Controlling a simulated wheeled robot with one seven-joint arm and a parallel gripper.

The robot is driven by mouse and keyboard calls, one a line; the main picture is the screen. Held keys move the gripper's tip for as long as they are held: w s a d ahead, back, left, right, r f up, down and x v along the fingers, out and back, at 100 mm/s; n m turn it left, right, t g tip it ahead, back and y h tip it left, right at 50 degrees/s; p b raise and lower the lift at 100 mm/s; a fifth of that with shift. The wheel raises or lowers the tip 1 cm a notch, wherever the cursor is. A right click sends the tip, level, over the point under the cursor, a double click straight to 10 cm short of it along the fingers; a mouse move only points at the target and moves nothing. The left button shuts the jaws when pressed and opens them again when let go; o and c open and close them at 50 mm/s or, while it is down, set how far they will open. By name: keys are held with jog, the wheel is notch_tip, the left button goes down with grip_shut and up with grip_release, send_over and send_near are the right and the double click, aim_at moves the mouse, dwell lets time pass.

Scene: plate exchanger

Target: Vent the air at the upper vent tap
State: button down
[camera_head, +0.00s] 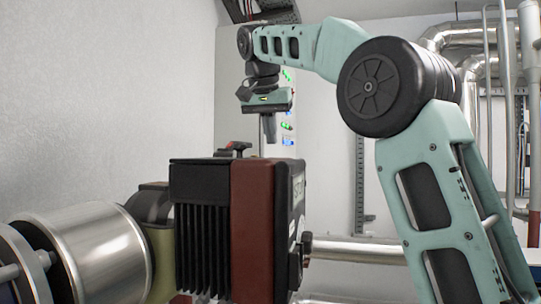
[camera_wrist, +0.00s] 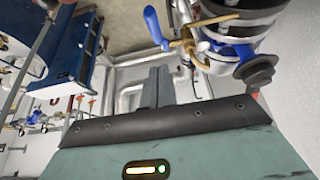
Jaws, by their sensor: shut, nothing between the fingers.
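My gripper (camera_head: 269,136) points downward behind the dark finned motor unit in the head view, with its fingers together. In the wrist view its dark fingers (camera_wrist: 159,82) are closed and hold nothing. A small brass tap (camera_wrist: 187,42) with a blue lever (camera_wrist: 155,27) shows beyond the fingertips, near the top middle of the wrist view. The fingers look apart from it, though the depth gap is hard to judge. I cannot tell for certain whether this is the upper vent tap. I cannot pick out the tap in the head view.
The finned motor unit (camera_head: 202,235) blocks the lower middle of the head view. A silver cylinder (camera_head: 105,250) lies at its left. A blue panelled unit (camera_wrist: 72,40) stands at left in the wrist view. A black knob (camera_wrist: 256,72) and pipework crowd the upper right.

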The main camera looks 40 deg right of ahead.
jog(key=shift+s+a+f, duration=0.1)
jog(key=shift+a+f, duration=0.05)
jog(key=shift+f, duration=0.6)
jog(key=shift+s+a+f, duration=0.1)
jog(key=shift+a+f, duration=0.05)
jog(key=shift+f, duration=0.55)
jog(key=shift+s+a+f, duration=0.1)
jog(key=shift+a+f, duration=0.05)
jog(key=shift+f, duration=0.6)
jog(key=b, duration=0.1)
jog(key=f+b, duration=0.1)
jog(key=b, duration=0.1)
jog(key=shift+s+a+f+t+h, duration=0.2)
jog(key=shift+a+t+h, duration=0.1)
jog(key=shift+h, duration=0.1)
jog(key=shift+s+a+f+b, duration=0.15)
jog(key=shift+s+a+b, duration=0.05)
jog(key=shift+b, duration=0.5)
